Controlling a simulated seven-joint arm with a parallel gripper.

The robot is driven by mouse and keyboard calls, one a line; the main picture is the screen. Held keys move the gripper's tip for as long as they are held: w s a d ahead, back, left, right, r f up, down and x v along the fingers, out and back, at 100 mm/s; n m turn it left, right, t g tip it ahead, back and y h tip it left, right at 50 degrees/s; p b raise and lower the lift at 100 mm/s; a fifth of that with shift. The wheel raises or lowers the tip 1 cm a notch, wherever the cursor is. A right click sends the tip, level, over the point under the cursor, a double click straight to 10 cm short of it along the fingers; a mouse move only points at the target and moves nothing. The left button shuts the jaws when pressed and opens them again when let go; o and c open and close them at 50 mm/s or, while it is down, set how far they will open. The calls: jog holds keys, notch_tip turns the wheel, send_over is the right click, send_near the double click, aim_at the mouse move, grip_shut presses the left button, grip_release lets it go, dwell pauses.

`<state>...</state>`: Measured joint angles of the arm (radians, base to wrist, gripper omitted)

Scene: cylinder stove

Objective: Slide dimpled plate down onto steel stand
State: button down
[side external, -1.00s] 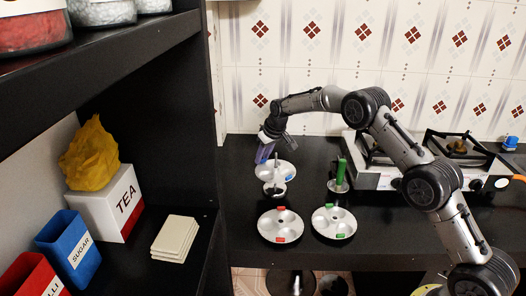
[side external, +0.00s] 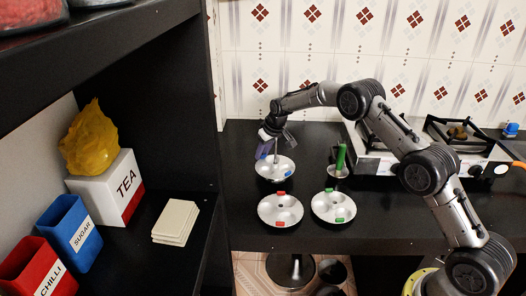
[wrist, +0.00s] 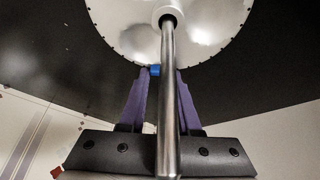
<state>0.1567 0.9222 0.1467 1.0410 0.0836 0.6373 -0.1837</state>
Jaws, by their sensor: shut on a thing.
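The dimpled plate (side external: 275,170) is a round silver plate with a blue tab. The upright rod of the steel stand (side external: 276,148) passes through its centre hole and sticks up above it. My gripper (side external: 266,152) is at the plate's back-left edge. In the wrist view the purple fingers (wrist: 160,75) are shut on the rim of the plate (wrist: 205,35) beside the blue tab (wrist: 155,71). The steel rod (wrist: 168,100) runs between camera and fingers through the hole. The stand's base is hidden under the plate, so I cannot tell whether the plate touches it.
A plate with red tabs (side external: 280,210) and one with green tabs (side external: 334,206) lie in front on the black counter. A stand with a green post (side external: 341,157) is to the right. The stove (side external: 450,150) is further right. A black shelf unit (side external: 180,100) stands left.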

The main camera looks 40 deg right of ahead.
jog(key=shift+f, duration=0.25)
dwell(0.5)
jog(key=c, duration=0.5)
grip_release()
jog(key=shift+c, duration=0.2)
jog(key=v, duration=1.3)
jog(key=shift+s+r, duration=0.15)
jog(key=shift+r, duration=0.2)
jog(key=shift+a, duration=0.1)
